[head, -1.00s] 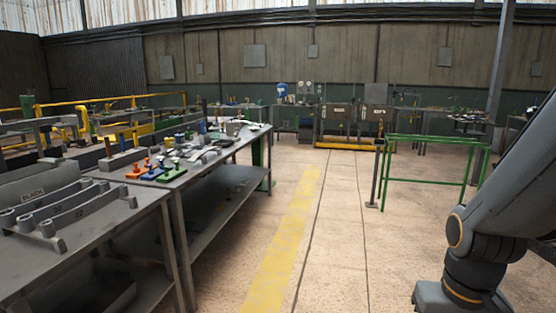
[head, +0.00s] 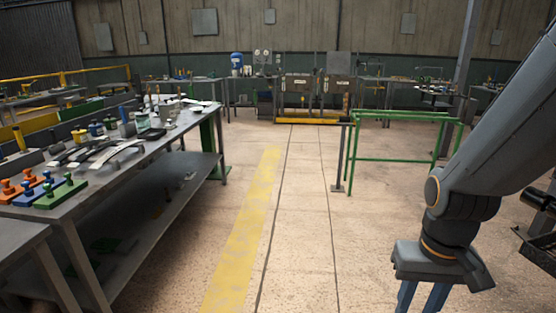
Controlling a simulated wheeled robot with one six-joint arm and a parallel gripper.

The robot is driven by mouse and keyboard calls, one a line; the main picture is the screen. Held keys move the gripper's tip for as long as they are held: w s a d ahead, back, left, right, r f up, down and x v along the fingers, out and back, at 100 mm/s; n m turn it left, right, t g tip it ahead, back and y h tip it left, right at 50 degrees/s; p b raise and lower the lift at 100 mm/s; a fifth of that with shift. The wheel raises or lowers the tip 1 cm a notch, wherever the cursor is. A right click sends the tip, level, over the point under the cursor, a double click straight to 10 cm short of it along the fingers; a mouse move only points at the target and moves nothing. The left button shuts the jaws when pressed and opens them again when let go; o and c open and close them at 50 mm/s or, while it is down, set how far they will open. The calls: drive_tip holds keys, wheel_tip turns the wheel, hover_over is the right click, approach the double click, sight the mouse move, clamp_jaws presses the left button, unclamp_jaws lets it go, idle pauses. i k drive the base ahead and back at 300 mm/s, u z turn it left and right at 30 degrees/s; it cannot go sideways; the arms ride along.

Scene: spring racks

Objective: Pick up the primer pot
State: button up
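Several small pots and cans stand at the far part of the left workbench (head: 172,141). One is a pale can with a green band (head: 143,121); beside it are a small pot with a blue top (head: 110,124) and one with a yellow top (head: 79,135). I cannot tell which of them is the primer pot. My gripper (head: 421,299) hangs pointing down at the lower right, over the floor and far from the bench. Its two blue fingers stand apart with floor showing between them; their tips are cut off by the picture's bottom edge.
Orange, blue and green fixtures (head: 62,190) and curved leaf springs (head: 98,153) lie on the near bench top. A green rail frame (head: 400,159) stands right of centre. The floor aisle with a yellow stripe (head: 245,220) is clear. More benches line the back wall.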

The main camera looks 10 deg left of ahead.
sight(129, 110)
drive_tip(key=z, duration=0.05)
drive_tip(key=i, duration=3.55)
drive_tip(key=u, duration=0.2)
drive_tip(key=i, duration=1.75)
drive_tip(key=u, duration=0.55)
drive_tip(key=i, duration=1.3)
drive_tip(key=u, duration=1.7)
drive_tip(key=i, duration=0.9)
drive_tip(key=u, duration=0.9)
